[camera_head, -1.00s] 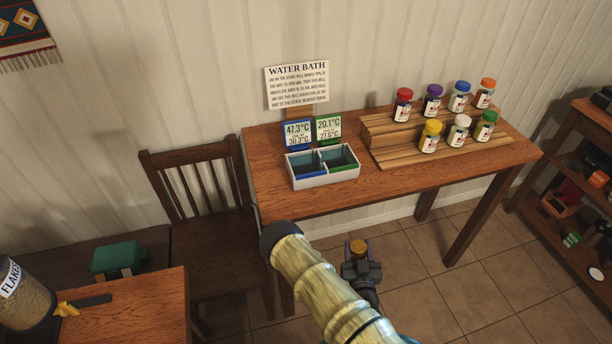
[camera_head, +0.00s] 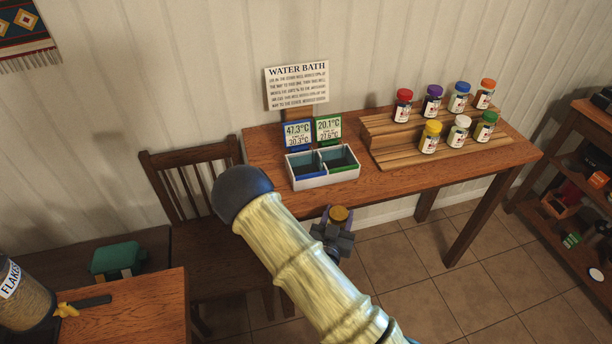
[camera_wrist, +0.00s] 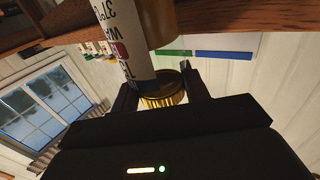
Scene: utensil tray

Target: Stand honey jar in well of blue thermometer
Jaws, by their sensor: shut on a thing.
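The honey jar (camera_wrist: 125,45) has a gold lid, a white printed label and an amber body. My gripper (camera_wrist: 160,88) is shut on it near the lid. The blue thermometer (camera_head: 298,133) reads 47.3°C and stands behind the left, blue-lined well (camera_head: 305,173). The green thermometer (camera_head: 328,129) reads 20.1°C behind the right, green-lined well (camera_head: 341,170). Both wells look free of jars.
The white two-well tray (camera_head: 326,181) sits on the wooden table (camera_head: 410,180). Several jars with coloured lids stand on a stepped wooden rack (camera_head: 385,150) at the right. A WATER BATH sign (camera_head: 297,86) stands behind. A chair (camera_head: 190,180) is left of the table.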

